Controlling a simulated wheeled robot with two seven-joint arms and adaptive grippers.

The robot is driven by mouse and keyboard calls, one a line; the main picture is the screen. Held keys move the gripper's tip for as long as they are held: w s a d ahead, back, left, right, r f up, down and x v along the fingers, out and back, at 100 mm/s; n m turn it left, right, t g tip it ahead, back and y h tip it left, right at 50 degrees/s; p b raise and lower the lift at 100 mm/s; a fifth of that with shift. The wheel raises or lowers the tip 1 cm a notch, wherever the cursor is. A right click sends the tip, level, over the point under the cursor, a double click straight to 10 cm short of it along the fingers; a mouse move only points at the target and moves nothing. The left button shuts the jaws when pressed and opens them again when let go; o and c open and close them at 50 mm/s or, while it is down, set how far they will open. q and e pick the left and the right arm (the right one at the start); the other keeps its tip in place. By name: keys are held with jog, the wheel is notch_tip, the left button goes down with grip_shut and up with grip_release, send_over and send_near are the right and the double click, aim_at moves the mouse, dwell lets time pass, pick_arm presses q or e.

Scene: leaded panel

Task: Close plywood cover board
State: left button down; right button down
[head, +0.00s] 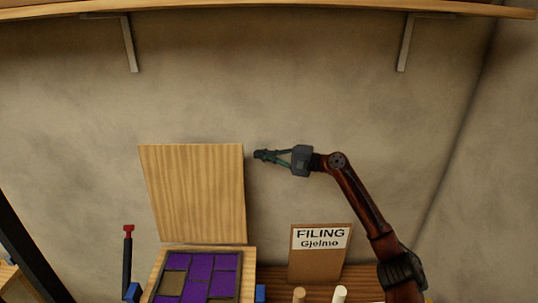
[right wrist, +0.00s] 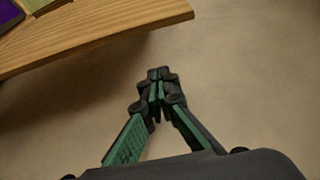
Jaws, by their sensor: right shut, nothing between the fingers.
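The plywood cover board (head: 197,193) stands open and upright at the back of the wooden frame (head: 251,265), which holds a panel of purple and tan pieces (head: 196,277). My right gripper (head: 262,155) is shut and empty, just right of the board near its upper right corner. In the right wrist view, the closed fingers (right wrist: 156,88) point away over bare wall, and a wooden board edge (right wrist: 120,32) crosses the upper left. I cannot tell whether the fingertips touch the board; a small gap shows in the head view. My left gripper is not in view.
A clipboard-like sign reading FILING Gjelmo (head: 320,238) stands at the back of the bench, below my right arm. Two short pegs (head: 339,295) stand in front of it. A red-topped tool (head: 128,250) stands left of the board. A shelf (head: 270,8) runs overhead.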

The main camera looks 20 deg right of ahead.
aim_at(248, 152)
jog(key=p+x, duration=0.1)
jog(key=x, duration=0.4)
jog(key=shift+s+r, duration=0.15)
jog(key=shift+r, duration=0.05)
jog(key=s+p, duration=0.1)
jog(key=s, duration=0.1)
jog(key=s+a+p, duration=0.1)
jog(key=shift+s+a+f, duration=0.1)
jog(key=shift+s+a, duration=0.05)
jog(key=shift+s, duration=0.25)
jog(key=shift+s, duration=0.15)
